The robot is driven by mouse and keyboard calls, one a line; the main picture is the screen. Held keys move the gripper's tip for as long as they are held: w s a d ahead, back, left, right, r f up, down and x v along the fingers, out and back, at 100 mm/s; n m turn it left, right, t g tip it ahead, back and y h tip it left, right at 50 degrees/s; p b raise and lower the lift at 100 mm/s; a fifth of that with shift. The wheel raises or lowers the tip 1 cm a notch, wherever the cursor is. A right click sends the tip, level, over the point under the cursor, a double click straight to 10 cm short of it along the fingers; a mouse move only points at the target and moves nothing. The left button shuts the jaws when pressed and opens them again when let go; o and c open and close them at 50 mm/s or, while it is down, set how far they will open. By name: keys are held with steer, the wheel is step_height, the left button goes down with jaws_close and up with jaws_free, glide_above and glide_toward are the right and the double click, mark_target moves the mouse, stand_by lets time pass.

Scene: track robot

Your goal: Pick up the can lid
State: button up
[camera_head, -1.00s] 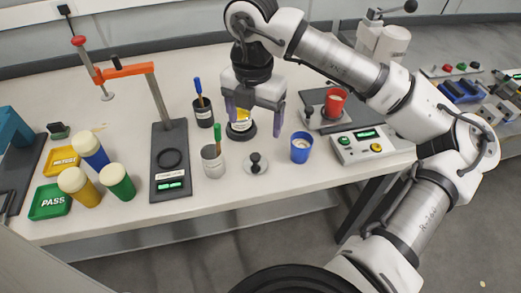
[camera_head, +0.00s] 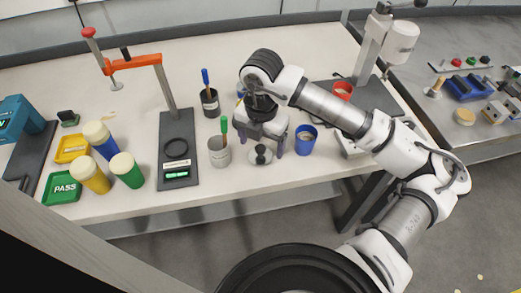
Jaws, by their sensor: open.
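The can lid (camera_head: 261,156) is a pale round disc with a black knob, lying flat on the white table between a grey can and a blue cup. My gripper (camera_head: 261,146) points down over it, its two purple fingers apart on either side of the knob. The gripper is open. The fingertips are low, but I cannot tell whether they touch the lid. The grey can (camera_head: 219,152) with a green-handled brush stands just left of the gripper.
The blue cup (camera_head: 306,139) stands close on the right. A black cup (camera_head: 209,102) with a blue-handled brush is behind. A dark stand (camera_head: 178,178) with an orange arm is to the left, beside several capped bottles (camera_head: 126,170). A red cup (camera_head: 342,91) is at the back right.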

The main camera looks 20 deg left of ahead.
steer(key=shift+f, duration=1.2)
steer(key=c, duration=1.1)
steer(key=shift+o, duration=0.2)
